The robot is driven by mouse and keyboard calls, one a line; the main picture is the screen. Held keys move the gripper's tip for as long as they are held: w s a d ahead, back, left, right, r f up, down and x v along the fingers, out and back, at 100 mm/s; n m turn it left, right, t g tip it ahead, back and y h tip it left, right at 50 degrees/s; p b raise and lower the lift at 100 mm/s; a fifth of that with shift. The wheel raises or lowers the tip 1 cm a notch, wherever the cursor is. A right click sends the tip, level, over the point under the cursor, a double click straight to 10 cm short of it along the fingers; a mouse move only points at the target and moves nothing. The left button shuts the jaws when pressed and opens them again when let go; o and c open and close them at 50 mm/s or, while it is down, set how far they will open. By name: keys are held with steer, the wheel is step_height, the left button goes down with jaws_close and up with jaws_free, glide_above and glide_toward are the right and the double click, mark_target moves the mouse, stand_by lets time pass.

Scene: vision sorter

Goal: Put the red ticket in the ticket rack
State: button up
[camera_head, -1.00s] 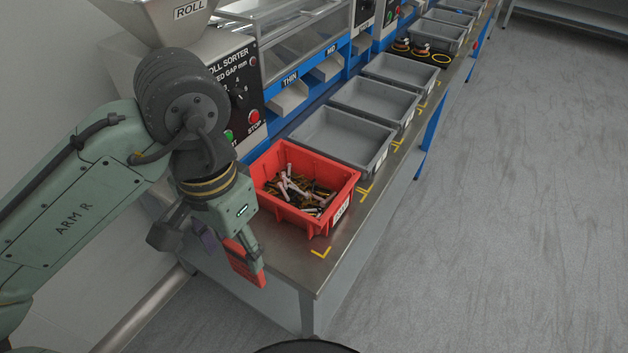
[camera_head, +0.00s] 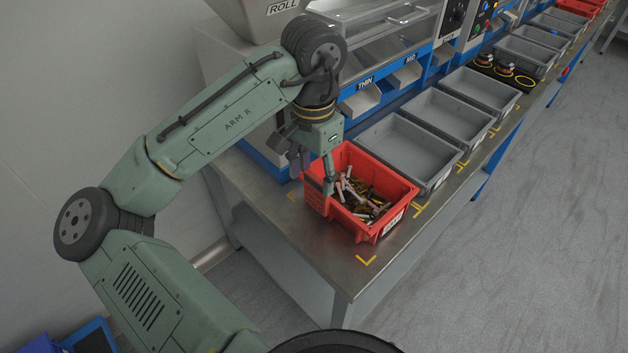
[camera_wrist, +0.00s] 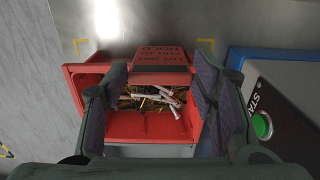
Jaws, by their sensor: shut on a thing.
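The red ticket (camera_wrist: 161,60) is a flat red card with dark printed lettering, held between the fingers of my gripper (camera_wrist: 160,78) in the wrist view. In the head view my gripper (camera_head: 314,178) points down at the near-left edge of a red bin (camera_head: 352,228). The ticket there blends with the bin's red, and I cannot tell whether it touches the bin. The bin (camera_wrist: 150,127) also shows beneath the fingers in the wrist view. I cannot make out a ticket rack in either view.
The sorter machine (camera_head: 385,45) stands behind. A green start button (camera_wrist: 262,125) shows at the right in the wrist view. The bench's near-left end is clear.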

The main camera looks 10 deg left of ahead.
mark_target(313, 184)
steer(key=shift+f, duration=1.6)
steer(key=o, duration=0.9)
steer(key=shift+o, duration=0.2)
steer(key=shift+r, duration=0.1)
